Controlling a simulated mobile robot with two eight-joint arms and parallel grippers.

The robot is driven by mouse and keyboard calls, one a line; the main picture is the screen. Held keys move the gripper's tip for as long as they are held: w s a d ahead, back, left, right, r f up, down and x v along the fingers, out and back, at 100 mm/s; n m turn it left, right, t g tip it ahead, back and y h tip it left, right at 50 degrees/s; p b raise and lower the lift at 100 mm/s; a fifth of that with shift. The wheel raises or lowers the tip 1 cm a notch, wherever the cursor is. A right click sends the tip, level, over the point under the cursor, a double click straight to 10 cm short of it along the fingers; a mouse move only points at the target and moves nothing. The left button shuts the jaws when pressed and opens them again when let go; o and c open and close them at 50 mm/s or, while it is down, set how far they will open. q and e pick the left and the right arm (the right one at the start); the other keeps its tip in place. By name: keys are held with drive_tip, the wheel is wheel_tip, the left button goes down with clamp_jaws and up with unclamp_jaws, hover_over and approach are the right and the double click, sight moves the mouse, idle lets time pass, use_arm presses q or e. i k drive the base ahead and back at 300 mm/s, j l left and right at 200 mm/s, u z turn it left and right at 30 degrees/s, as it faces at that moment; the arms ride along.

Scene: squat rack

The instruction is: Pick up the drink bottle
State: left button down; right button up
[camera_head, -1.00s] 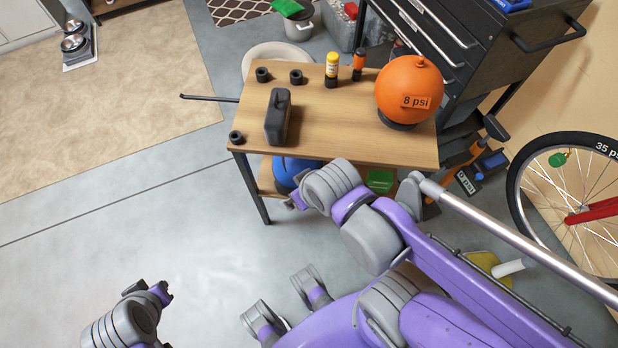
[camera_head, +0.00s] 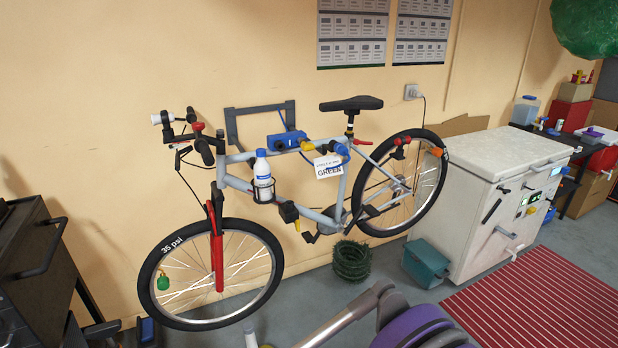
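The bicycle is held against the wall by a grey and blue bracket. A white card reading "GREEN" (camera_head: 328,166) hangs on the frame to the right of the bottle. Neither of my grippers shows in this view. Only purple and grey parts of my body show at the bottom edge, well below the bottle.
A dark tool cabinet (camera_head: 35,275) stands at the left edge. A white chest freezer (camera_head: 490,190) stands to the right, with a teal box (camera_head: 426,263) and a green coil (camera_head: 351,260) by it. A red striped mat (camera_head: 545,305) covers the floor at lower right.

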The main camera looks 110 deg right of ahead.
sight(261, 169)
drive_tip(key=z, duration=3.5)
drive_tip(key=i+l+u, duration=0.2)
drive_tip(key=u, duration=0.25)
drive_tip(key=i+l+u, duration=0.25)
drive_tip(key=u, duration=0.2)
drive_tip(key=l, duration=0.1)
